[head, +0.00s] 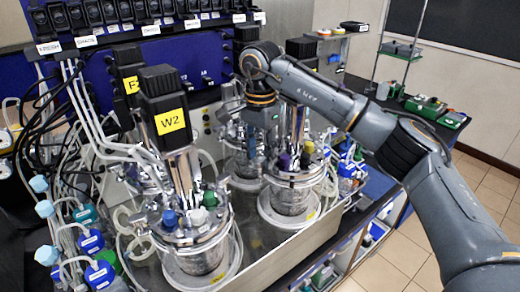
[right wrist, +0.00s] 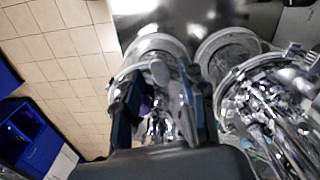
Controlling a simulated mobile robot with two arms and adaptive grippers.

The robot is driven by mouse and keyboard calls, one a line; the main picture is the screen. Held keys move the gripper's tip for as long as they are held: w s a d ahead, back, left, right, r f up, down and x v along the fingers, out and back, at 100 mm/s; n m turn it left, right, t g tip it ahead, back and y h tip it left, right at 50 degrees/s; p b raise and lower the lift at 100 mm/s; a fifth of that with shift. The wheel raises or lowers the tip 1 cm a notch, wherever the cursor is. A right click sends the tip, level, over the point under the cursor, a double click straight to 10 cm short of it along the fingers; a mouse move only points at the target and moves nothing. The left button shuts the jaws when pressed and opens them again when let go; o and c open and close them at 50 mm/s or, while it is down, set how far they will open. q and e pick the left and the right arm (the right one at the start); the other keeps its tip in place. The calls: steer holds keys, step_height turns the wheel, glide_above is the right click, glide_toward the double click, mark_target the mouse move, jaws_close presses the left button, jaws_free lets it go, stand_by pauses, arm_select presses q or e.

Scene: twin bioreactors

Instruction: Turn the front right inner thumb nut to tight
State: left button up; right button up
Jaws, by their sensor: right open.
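The front right vessel (head: 292,197) is a glass jar with a steel lid, standing on a white ring. My right gripper (head: 262,150) points down at the lid's left, inner side. In the right wrist view its two dark fingers (right wrist: 164,105) are apart, with lid fittings and a purple part (right wrist: 147,104) between them. The inner thumb nut cannot be told apart from the crowded fittings, and contact cannot be judged. My left gripper is not in view.
The front left vessel (head: 196,262) has a black motor labelled W2 (head: 163,108) above it. Tubes and blue-capped bottles (head: 98,272) crowd the left. More vessels and motors stand behind. Open tiled floor (head: 400,250) lies to the right of the bench.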

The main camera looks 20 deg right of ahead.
steer(key=shift+f, duration=0.2)
steer(key=shift+a, duration=0.1)
steer(key=shift+c, duration=0.6)
jaws_close()
steer(key=shift+f+m+b, duration=0.1)
steer(key=shift+m+b, duration=0.6)
steer(key=shift+m, duration=0.3)
steer(key=m+b, duration=0.1)
steer(key=m, duration=0.1)
steer(key=shift+m, duration=0.3)
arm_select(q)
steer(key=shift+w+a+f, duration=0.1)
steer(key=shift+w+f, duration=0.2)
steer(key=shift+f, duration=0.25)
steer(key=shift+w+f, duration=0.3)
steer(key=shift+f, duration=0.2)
arm_select(e)
steer(key=shift+r, duration=0.2)
steer(key=shift+o, duration=0.6)
jaws_free()
